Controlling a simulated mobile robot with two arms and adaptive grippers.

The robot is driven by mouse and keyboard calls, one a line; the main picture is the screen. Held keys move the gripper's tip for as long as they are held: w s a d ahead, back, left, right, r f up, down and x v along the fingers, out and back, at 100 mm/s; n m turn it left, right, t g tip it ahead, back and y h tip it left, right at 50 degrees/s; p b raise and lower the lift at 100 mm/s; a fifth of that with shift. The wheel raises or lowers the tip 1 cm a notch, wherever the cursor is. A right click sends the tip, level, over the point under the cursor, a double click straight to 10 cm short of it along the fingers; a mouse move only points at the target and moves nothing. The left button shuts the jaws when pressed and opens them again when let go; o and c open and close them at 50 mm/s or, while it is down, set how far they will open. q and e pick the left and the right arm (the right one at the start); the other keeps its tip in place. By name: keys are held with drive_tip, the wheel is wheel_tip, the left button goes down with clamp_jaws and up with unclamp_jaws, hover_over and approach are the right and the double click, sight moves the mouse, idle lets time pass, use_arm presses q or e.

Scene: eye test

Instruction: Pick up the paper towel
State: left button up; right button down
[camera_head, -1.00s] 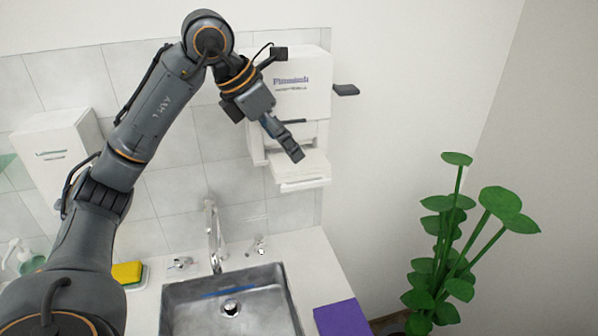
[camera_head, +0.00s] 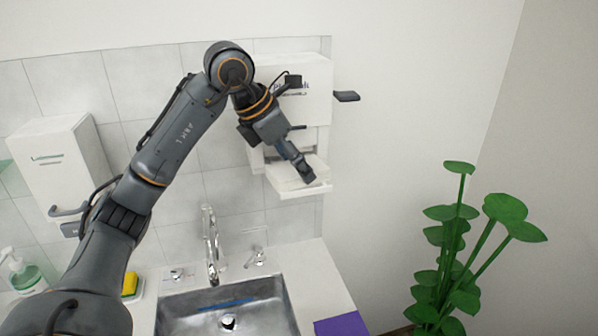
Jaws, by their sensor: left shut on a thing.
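A white paper towel dispenser (camera_head: 312,108) hangs on the tiled wall at the upper middle. White paper towel (camera_head: 284,178) lies in its open lower tray; its edges are hard to tell from the white tray. My left gripper (camera_head: 307,178) reaches down from the upper left to the front of this tray. Its fingers are shut on the paper towel, and they hide the part they hold. My right gripper is out of view.
A steel sink (camera_head: 180,312) with a tap (camera_head: 211,245) stands below. A purple block (camera_head: 341,325) lies at the counter's right edge. A white wall dispenser (camera_head: 58,165), soap bottle (camera_head: 24,272) and yellow sponge (camera_head: 130,284) are left. A green plant (camera_head: 446,258) stands right.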

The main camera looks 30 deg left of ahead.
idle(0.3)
use_arm(q)
drive_tip(key=shift+r+b, duration=0.2)
drive_tip(key=shift+b, duration=0.15)
drive_tip(key=r, duration=0.4)
drive_tip(key=d+r+b, duration=0.1)
drive_tip(key=r, duration=0.1)
drive_tip(key=shift+s+r, duration=0.2)
drive_tip(key=shift+s, duration=0.15)
drive_tip(key=s+d+b, duration=0.3)
drive_tip(key=s+d, duration=0.9)
drive_tip(key=d, duration=0.2)
drive_tip(key=shift+s+b, duration=0.15)
drive_tip(key=shift+b, duration=0.15)
drive_tip(key=shift+d, duration=0.1)
